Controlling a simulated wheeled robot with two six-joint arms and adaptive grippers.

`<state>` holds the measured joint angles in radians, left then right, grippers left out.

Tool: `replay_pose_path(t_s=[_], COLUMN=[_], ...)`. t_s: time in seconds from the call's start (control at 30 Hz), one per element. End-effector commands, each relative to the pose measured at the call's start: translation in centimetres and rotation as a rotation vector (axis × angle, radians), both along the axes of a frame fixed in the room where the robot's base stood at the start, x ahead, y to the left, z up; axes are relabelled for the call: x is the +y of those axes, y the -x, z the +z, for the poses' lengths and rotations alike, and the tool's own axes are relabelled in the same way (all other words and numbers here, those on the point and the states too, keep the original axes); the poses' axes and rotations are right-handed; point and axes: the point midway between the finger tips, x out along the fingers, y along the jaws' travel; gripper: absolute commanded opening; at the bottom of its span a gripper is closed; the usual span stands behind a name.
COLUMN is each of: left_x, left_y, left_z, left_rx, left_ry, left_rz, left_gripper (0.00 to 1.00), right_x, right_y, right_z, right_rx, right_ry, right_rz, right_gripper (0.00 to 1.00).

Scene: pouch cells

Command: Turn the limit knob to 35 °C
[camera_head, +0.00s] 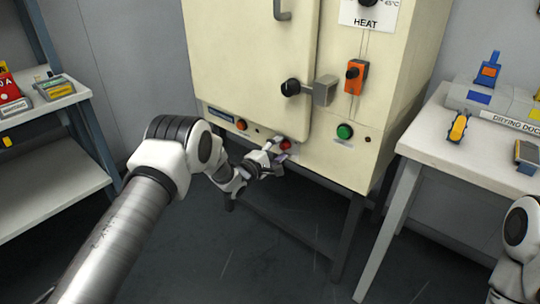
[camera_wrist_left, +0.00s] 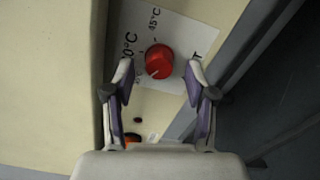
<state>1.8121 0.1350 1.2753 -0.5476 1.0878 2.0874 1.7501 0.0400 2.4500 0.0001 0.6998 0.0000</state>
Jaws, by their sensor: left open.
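The red limit knob (camera_head: 286,143) is low on the front of the cream oven. In the left wrist view the red knob (camera_wrist_left: 159,61) sits on a white label plate (camera_wrist_left: 183,31) with partly visible temperature marks, including 45°C. A small pale pointer mark shows on the knob; its exact reading is too small to tell. My left gripper (camera_head: 276,154) is at the oven's lower front, close to the knob. In the wrist view its fingers (camera_wrist_left: 159,82) are open on either side of the knob, with gaps, not visibly touching it. My right gripper is out of view.
The oven (camera_head: 245,60) has a door handle latch (camera_head: 325,90), a green button (camera_head: 344,131), an orange switch (camera_head: 356,76) and an orange knob (camera_head: 241,124) nearby. A white table (camera_head: 430,150) stands right, a shelf (camera_head: 50,180) left.

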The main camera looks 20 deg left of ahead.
Motion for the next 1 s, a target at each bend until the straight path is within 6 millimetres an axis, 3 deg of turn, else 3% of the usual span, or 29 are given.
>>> replay_pose_path(t_s=[0.3, 0.43, 0.6, 1.0], left_x=[2.7, 3.5, 3.8, 3.8], left_y=[7.1, 9.4, 10.4, 10.4], left_z=[0.0, 0.0, 0.1, -0.2], left_rx=[0.003, 0.002, -0.001, 0.003], left_ry=[0.003, 0.003, 0.002, 0.001], left_rz=[0.004, 0.003, 0.002, 0.001], left_gripper=[0.56, 0.56, 0.56, 0.56], right_x=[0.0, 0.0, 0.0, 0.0], right_y=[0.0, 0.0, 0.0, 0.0], right_z=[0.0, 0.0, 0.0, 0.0], right_rx=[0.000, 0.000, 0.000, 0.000], right_ry=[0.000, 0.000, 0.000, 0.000], right_rz=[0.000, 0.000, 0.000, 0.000], right_gripper=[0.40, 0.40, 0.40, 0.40])
